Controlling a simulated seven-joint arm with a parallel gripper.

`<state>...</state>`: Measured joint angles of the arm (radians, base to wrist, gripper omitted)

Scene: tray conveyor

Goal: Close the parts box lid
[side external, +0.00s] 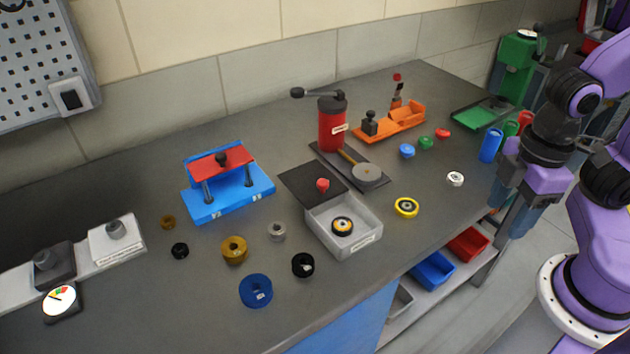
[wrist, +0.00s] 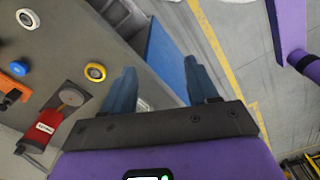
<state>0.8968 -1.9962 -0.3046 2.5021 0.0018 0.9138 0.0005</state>
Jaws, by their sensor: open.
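The parts box (side external: 360,243) is a light grey open-topped box near the front middle of the bench, in the side view. My gripper (side external: 509,212) is open and empty, pointing down past the bench's right edge, well to the right of the box. In the wrist view, its blue fingers (wrist: 158,72) are apart with nothing between them; I cannot make out the box there.
A red grinder (side external: 332,125) with a crank stands behind the box. A yellow ring (side external: 406,207) and white ring (side external: 455,179) lie between box and gripper. Blue, green and red cylinders (side external: 490,145) stand near my arm. Rings, including a black one (side external: 303,265), lie left of the box.

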